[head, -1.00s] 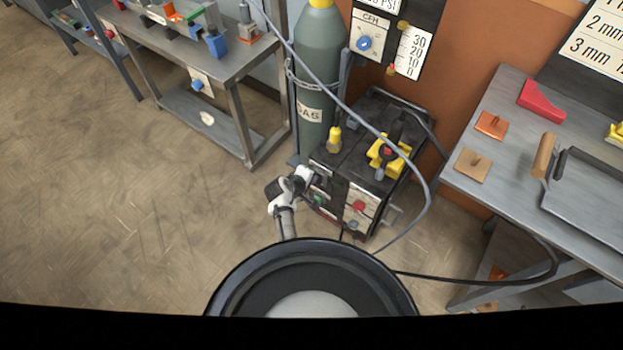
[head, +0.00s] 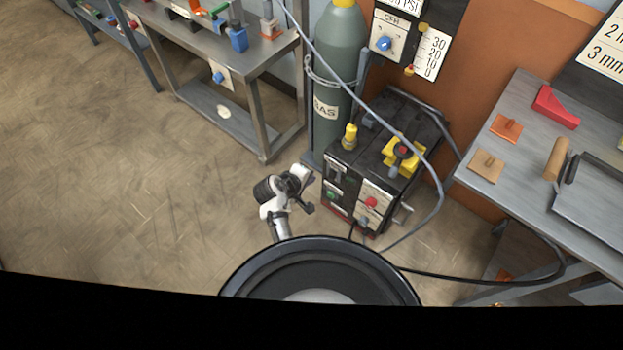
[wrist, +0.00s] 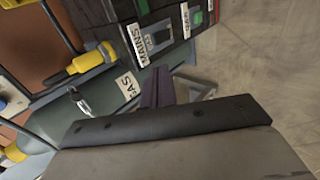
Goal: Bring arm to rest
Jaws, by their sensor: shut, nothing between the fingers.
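My arm (head: 275,212) rises in front of my body in the head view, low and bent, with its white and dark end links left of the black machine. My gripper (wrist: 163,88) shows in the wrist view as dark fingers close together, shut with nothing between them. In the head view the fingers are too small to make out clearly. The wrist view looks toward the machine's front with its MAINS label and the grey gas cylinder, with floor at the right. No contact with either can be made out.
The black machine (head: 350,200) and gas cylinder (head: 325,130) stand just right of and beyond my arm. A grey bench (head: 265,62) is at the upper left and another bench (head: 480,185) at the right. A cable crosses the floor at right. Floor (head: 120,180) at left is clear.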

